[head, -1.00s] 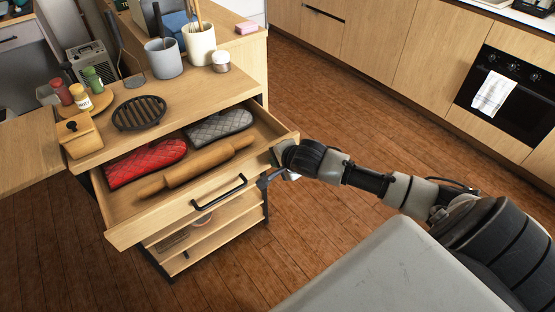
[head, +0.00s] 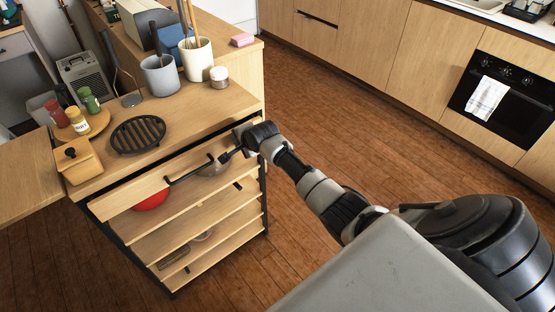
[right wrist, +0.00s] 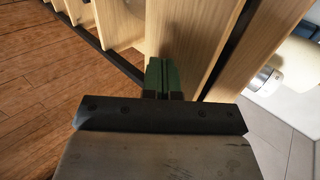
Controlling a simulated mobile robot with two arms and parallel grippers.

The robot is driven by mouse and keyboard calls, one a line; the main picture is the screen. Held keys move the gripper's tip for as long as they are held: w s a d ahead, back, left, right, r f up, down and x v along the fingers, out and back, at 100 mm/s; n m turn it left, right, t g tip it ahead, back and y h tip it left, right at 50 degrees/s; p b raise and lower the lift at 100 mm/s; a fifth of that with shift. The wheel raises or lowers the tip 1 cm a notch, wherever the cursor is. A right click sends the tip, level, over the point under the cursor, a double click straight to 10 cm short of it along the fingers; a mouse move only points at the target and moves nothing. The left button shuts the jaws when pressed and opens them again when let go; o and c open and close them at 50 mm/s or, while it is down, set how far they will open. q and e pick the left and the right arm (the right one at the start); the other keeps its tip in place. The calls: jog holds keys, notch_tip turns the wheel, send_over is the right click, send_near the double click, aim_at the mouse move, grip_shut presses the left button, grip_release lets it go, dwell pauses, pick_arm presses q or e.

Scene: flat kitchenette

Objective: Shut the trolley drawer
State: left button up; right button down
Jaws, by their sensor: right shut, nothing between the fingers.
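The trolley drawer (head: 140,190) is pushed in under the wooden trolley top (head: 190,108). A dark strip runs between its front and the top; I cannot tell whether it is fully in. Its contents are hidden. The black bar handle (head: 200,170) is on the drawer front. My right gripper (head: 238,152) is shut and empty at the right end of the drawer front. In the right wrist view its green fingertips (right wrist: 162,75) are together against or very near the wooden drawer front (right wrist: 190,35). My left gripper is not in view.
On the trolley top are a black grill trivet (head: 138,135), a wooden box (head: 78,160), a grey pot (head: 160,75), a cream utensil crock (head: 198,60) and a small jar (head: 219,77). A red bowl (head: 150,201) shows below the drawer. The floor to the right is clear.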

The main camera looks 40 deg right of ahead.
jog(key=w+b, duration=0.1)
jog(key=w, duration=0.2)
jog(key=shift+w+b, duration=0.25)
jog(key=shift+b, duration=0.15)
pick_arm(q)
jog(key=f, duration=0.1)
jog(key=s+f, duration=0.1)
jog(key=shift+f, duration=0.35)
pick_arm(e)
jog(key=shift+r, duration=0.3)
jog(key=shift+w+r, duration=0.1)
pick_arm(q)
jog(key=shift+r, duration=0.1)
